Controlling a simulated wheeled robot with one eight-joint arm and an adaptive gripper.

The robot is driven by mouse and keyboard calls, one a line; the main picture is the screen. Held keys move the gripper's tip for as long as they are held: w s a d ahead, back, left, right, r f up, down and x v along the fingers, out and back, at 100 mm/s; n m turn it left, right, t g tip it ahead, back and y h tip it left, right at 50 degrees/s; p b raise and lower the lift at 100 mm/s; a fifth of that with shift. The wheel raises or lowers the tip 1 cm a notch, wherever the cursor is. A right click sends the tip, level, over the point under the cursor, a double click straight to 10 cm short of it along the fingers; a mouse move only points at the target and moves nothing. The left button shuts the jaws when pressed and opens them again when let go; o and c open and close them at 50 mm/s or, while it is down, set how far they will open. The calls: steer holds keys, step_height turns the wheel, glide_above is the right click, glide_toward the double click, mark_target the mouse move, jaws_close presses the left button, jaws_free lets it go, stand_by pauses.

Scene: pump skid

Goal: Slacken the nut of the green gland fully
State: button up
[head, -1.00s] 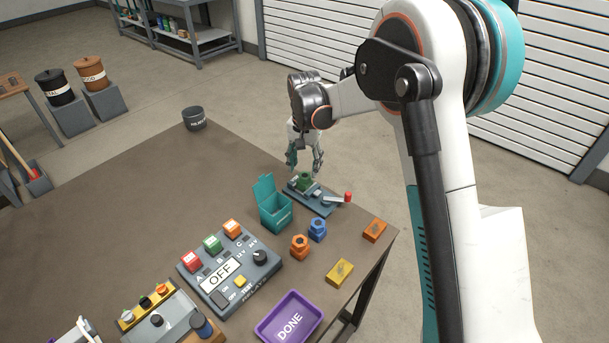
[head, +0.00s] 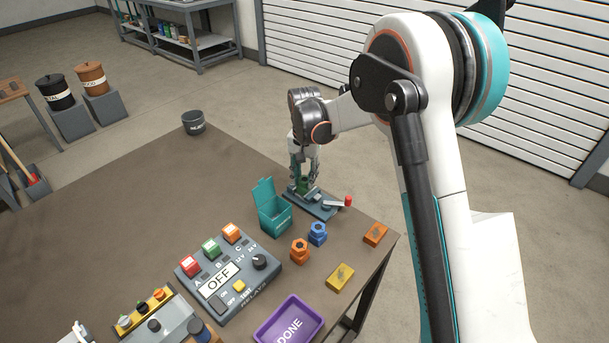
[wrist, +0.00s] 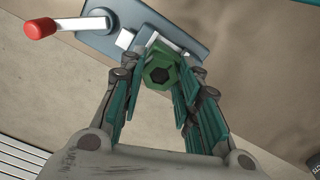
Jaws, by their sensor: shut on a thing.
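The green gland (head: 303,184) stands on a grey-blue fixture at the far right part of the table. In the wrist view its green hexagonal nut (wrist: 159,72) has a dark hole in the middle. My gripper (head: 304,178) points down over the gland, and its fingers are closed on the nut from both sides. In the wrist view the two fingers of my gripper (wrist: 158,85) flank the nut. The lower part of the gland is hidden beneath the nut.
The fixture (head: 322,208) carries a lever with a red knob (head: 348,200) beside the gland. A teal open-lidded box (head: 272,211) stands close by at left. Blue (head: 317,233) and orange (head: 299,250) glands stand nearer. A purple DONE tray (head: 290,320) lies at the front.

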steer(key=shift+n, duration=0.4)
steer(key=n+p, duration=0.1)
steer(key=n, duration=0.3)
steer(key=shift+n, duration=0.3)
steer(key=n, duration=0.9)
steer(key=shift+n+p, duration=0.4)
steer(key=shift+n, duration=2.3)
steer(key=o, duration=1.1)
steer(key=shift+c, duration=0.2)
